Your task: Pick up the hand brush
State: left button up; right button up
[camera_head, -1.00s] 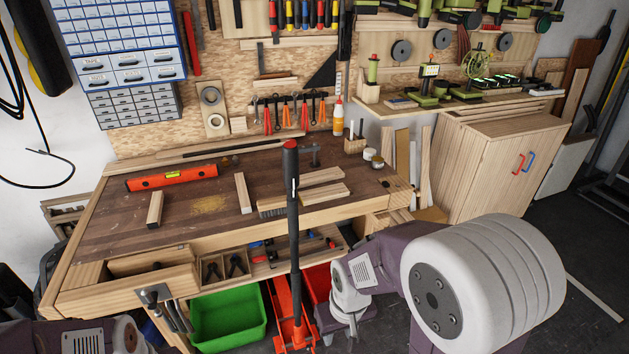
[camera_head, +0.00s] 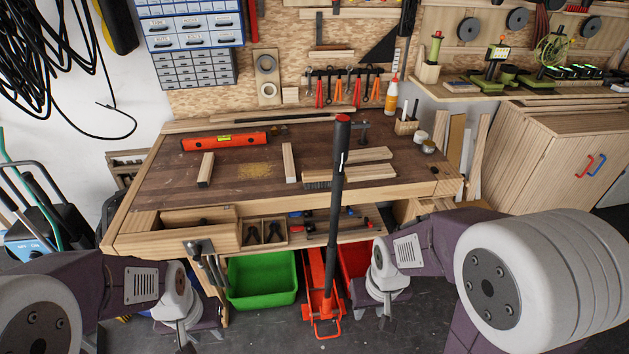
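The hand brush (camera_head: 345,174) appears to be the pale wooden piece with dark bristles along its near left edge, lying on the workbench (camera_head: 225,182) right of the middle. The black handle of a red floor jack rises in front of it and hides a part of it. My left gripper (camera_head: 186,338) hangs low at the lower left, in front of the bench and well away from the brush. My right gripper (camera_head: 385,318) hangs below the bench front, right of the jack. Both are small and seen from above, so their fingers are unclear. Neither touches the brush.
The red floor jack (camera_head: 323,302) stands before the bench, its tall handle (camera_head: 337,200) crossing the bench front. A green bin (camera_head: 262,280) and a red bin (camera_head: 356,258) sit below. Wood blocks (camera_head: 290,163) and an orange level (camera_head: 225,141) lie on the bench. An open drawer (camera_head: 188,241) juts out.

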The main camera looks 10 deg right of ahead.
aim_at(316, 180)
jog(key=i+l+u, duration=0.4)
jog(key=l, duration=0.15)
jog(key=i+l+u, duration=0.15)
jog(key=l, duration=0.15)
jog(key=i+l+u, duration=0.2)
jog(key=l, duration=0.15)
jog(key=l+u, duration=0.2)
jog(key=l, duration=0.15)
jog(key=l+u, duration=0.2)
jog(key=l, duration=0.15)
jog(key=i, duration=0.05)
